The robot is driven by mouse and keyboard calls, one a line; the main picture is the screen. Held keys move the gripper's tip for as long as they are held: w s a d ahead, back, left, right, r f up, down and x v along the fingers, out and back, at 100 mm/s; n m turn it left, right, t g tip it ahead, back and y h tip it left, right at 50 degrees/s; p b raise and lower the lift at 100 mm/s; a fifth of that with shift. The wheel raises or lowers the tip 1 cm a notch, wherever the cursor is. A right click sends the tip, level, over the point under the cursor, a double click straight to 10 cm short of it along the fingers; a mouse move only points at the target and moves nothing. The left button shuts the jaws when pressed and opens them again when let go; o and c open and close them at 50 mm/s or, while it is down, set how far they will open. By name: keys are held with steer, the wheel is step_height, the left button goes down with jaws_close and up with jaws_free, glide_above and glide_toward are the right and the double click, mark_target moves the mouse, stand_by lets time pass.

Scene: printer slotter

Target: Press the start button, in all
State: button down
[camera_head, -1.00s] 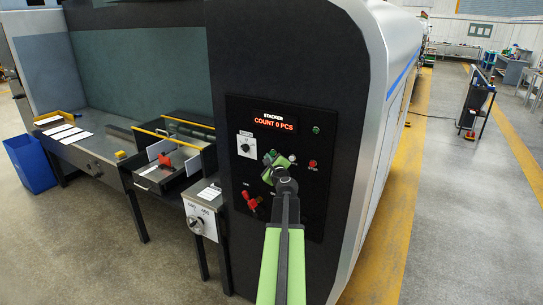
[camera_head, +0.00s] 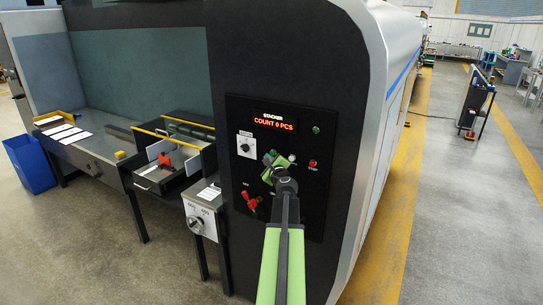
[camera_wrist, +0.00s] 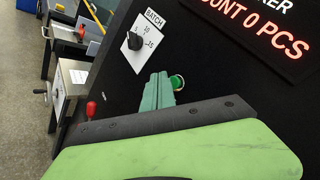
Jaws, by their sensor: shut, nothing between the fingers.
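The stacker's black control panel (camera_head: 247,117) faces me, with a red display (camera_head: 274,124) reading COUNT 0 PCS. My gripper (camera_head: 270,158) is shut and empty, its tip close in front of the panel. In the wrist view the gripper's green fingertips (camera_wrist: 158,92) are just left of a round green button (camera_wrist: 177,82), partly overlapping it. I cannot tell whether they touch it. The button's label is hidden. In the head view my gripper and arm cover much of that part of the panel.
A red stop button (camera_head: 312,163) is right of my gripper. A white batch dial (camera_head: 246,144) is to its left, and a red-handled control (camera_head: 252,201) is lower left. A green lamp (camera_head: 316,130) is above right.

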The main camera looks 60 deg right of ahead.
steer(key=shift+d, duration=0.15)
steer(key=shift+d, duration=0.3)
steer(key=shift+d, duration=0.6)
stand_by(0.8)
steer(key=shift+a, duration=1.05)
steer(key=a, duration=0.5)
stand_by(0.8)
